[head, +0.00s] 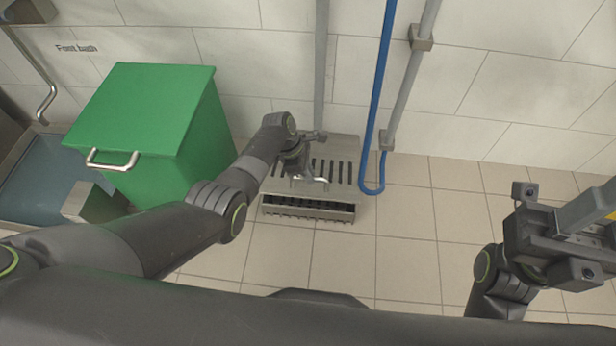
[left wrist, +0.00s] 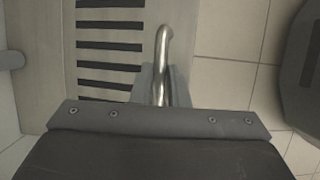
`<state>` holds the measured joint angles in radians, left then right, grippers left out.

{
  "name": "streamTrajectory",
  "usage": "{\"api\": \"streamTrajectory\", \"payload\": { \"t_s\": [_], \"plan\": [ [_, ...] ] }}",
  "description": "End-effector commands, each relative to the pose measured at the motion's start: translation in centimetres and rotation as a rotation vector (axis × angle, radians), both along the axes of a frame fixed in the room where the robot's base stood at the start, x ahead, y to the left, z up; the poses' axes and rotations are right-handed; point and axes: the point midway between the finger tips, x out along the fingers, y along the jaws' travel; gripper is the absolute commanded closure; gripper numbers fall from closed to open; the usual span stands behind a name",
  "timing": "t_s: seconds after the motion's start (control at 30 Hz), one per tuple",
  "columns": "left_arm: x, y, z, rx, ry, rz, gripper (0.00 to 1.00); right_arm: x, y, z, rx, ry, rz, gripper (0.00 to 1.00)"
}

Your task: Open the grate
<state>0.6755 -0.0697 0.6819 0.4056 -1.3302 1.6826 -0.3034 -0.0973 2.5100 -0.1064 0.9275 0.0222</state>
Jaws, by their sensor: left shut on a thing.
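The grate (head: 343,150) is a metal plate with dark slots, set at the floor against the wall. A dark gap shows below its near edge, above the slotted front edge of the drain frame (head: 338,214). My left gripper (head: 303,178) is over the grate and shut on its bent metal handle (head: 323,180). In the left wrist view the handle (left wrist: 164,45) rises between the jaws, beside the grate's slots (left wrist: 110,47); the fingertips are partly hidden. My right gripper (head: 555,235) is at the right, away from the grate; its jaw state is unclear.
A green box (head: 150,110) with a metal handle (head: 112,160) stands left of the grate. A blue hose (head: 380,90) and grey pipes (head: 405,85) run down the wall just behind and right of it. The tiled floor (head: 410,230) in front and to the right is clear.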

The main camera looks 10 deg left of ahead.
Motion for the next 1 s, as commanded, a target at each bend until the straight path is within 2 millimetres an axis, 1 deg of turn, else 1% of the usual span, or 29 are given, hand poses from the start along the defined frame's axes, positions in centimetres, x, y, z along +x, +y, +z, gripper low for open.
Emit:
{"api": "streamTrajectory", "payload": {
  "t_s": [0.03,0.23,0.5,0.7,1.0],
  "plan": [
    [0.5,0.0,0.7,0.0,-0.008,0.0,1.0,0.0,0.0,0.3,-0.003,0.001,0.003,0.64],
    [2.1,0.0,2.2,0.0,-0.015,0.002,1.0,0.0,0.0,0.7,-0.007,0.003,0.01,0.64],
    [4.2,0.1,3.8,0.001,-0.021,0.002,1.0,-0.1,-0.1,0.2,-0.008,0.008,0.009,0.64],
    [4.9,0.2,4.2,0.003,-0.018,0.002,1.0,0.0,0.0,-0.1,-0.009,0.008,0.005,0.64],
    [5.1,0.2,4.2,0.004,-0.014,0.002,1.0,0.0,0.0,0.0,-0.005,0.003,0.003,0.64]
  ]
}}
